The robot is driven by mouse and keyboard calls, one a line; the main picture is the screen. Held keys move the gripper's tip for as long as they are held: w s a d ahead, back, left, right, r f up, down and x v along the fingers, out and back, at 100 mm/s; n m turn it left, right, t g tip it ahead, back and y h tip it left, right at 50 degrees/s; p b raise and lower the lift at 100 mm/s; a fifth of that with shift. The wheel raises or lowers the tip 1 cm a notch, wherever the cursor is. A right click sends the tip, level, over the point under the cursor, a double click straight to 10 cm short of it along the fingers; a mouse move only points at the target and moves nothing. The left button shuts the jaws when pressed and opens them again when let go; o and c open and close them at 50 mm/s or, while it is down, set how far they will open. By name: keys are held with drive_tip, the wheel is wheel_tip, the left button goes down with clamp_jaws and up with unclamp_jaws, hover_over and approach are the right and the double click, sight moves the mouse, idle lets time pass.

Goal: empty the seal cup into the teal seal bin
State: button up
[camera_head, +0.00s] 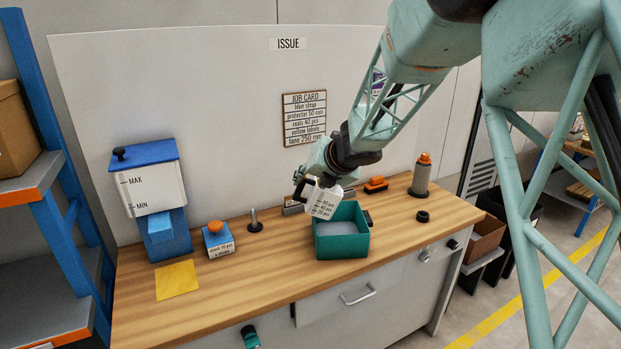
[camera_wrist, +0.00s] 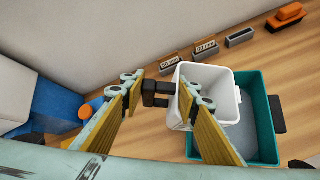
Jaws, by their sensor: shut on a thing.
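The seal cup (camera_head: 323,201) is white with piece-count marks and is a little tilted in the head view. My gripper (camera_head: 303,188) is shut on the cup by its dark handle (camera_wrist: 158,93), between the yellow-padded fingers. The teal seal bin (camera_head: 342,247) stands on the bench, and the cup is over its left back part. In the wrist view the cup (camera_wrist: 214,78) overlaps the left side of the bin (camera_wrist: 270,120). A flat grey surface shows inside the bin. The cup's inside looks plain white; its bottom is not clear.
The wooden bench (camera_head: 235,275) has free room at its front. A blue-and-white dispenser (camera_head: 160,195), a blue box with an orange knob (camera_head: 217,238) and a dark post (camera_head: 254,222) stand left. An orange-topped cylinder (camera_head: 421,176) and an orange stapler-like thing (camera_head: 376,184) are right and behind.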

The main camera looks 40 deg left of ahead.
sight(306, 195)
drive_tip(key=shift+f, duration=0.1)
idle(0.4)
drive_tip(key=shift+s+a+f+n+t+h+p, duration=0.1)
drive_tip(key=shift+f+n+t+h+p, duration=0.35)
drive_tip(key=shift+f, duration=0.25)
drive_tip(key=shift+s+a+f+n+t+h+p, duration=0.1)
drive_tip(key=shift+f+n+t+h+p, duration=0.2)
drive_tip(key=shift+f+t+h, duration=0.3)
drive_tip(key=shift+f+n+t+h, duration=0.25)
drive_tip(key=shift+f+t, duration=0.1)
drive_tip(key=shift+f, duration=0.1)
drive_tip(key=shift+d, duration=0.1)
drive_tip(key=shift+r, duration=0.15)
